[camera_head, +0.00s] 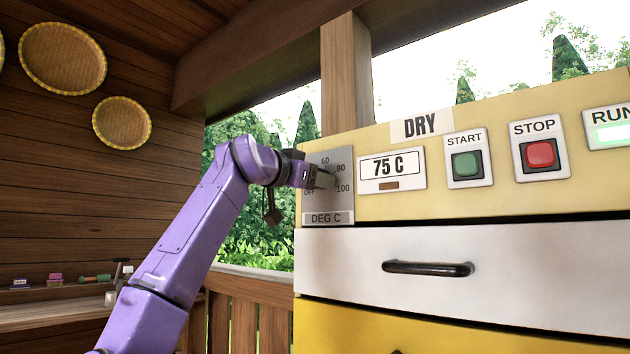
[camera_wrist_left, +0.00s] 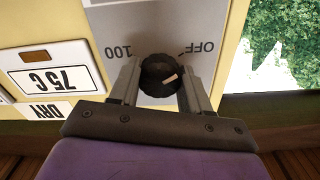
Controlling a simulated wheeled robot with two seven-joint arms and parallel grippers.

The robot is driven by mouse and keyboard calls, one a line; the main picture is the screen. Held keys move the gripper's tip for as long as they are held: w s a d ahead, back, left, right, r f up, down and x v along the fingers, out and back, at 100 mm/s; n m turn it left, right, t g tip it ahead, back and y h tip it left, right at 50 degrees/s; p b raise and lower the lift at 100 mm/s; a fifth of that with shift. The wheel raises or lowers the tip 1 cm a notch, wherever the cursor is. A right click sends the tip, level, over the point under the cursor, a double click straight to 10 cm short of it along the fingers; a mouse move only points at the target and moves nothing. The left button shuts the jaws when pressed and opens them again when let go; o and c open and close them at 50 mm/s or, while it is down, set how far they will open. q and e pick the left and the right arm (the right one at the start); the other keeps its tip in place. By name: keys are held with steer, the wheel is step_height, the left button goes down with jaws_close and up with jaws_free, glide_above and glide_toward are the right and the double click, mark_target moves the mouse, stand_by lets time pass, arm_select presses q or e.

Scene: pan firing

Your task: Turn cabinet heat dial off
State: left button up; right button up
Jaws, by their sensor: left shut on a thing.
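The heat dial is a round black knob (camera_wrist_left: 160,76) on a grey plate (camera_head: 328,217) marked DEG C, at the left end of the yellow cabinet panel. In the left wrist view the knob sits between the two fingers of my left gripper (camera_wrist_left: 158,88), which is shut on it. The knob's pale pointer mark is turned toward the OFF side in that view. In the head view my left gripper (camera_head: 322,178) covers most of the knob. The display (camera_head: 392,169) beside it reads 75 C. My right gripper is out of view.
Right of the display are a green START button (camera_head: 467,164), a red STOP button (camera_head: 540,154) and a lit RUN sign (camera_head: 612,134). A white drawer with a black handle (camera_head: 428,268) lies below. A wooden railing (camera_head: 245,320) stands left of the cabinet.

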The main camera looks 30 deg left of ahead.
arm_select(q)
steer(key=o, duration=1.1)
steer(key=shift+c, duration=0.2)
steer(key=s+b, duration=0.5)
steer(key=s, duration=0.5)
steer(key=shift+s+a, duration=0.25)
steer(key=shift+a, duration=0.15)
